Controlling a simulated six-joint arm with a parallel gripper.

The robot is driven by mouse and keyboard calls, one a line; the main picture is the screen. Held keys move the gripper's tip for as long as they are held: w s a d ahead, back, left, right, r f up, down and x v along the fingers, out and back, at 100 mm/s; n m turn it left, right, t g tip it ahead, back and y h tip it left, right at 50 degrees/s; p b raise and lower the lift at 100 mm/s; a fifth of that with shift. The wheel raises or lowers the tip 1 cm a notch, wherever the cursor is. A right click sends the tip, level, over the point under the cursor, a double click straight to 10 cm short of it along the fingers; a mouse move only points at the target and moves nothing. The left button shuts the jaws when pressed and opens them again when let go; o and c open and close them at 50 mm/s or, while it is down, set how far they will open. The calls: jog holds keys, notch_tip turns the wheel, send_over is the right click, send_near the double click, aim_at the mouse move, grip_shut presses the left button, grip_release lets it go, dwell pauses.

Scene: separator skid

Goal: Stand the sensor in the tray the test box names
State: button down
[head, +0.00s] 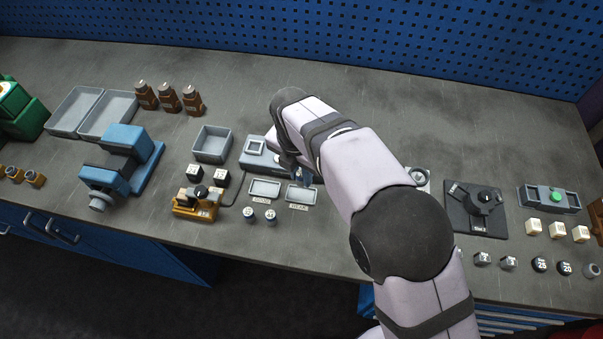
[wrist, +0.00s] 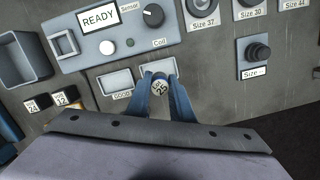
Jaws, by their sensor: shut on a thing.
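The left-hand tray (wrist: 117,80) has a label that looks like GOOD and is empty.
Two small cylinders (head: 259,215) stand in front of the trays. Two dark cubes (head: 207,176), an orange device (head: 198,203) and an open grey bin (head: 212,144) are to the left. A dark panel with a knob (head: 476,209) lies right of my arm.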

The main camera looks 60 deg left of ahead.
aim_at(301, 185)
jog(key=shift+f+b, duration=1.65)
jog(key=shift+f, duration=0.85)
jog(key=shift+p, duration=0.4)
jog(key=shift+f+b, duration=0.3)
jog(key=shift+f, duration=0.45)
jog(key=c, duration=1.4)
grip_release()
jog(key=shift+c, duration=0.2)
jog(key=shift+o, duration=0.5)
jog(key=shift+o, duration=0.2)
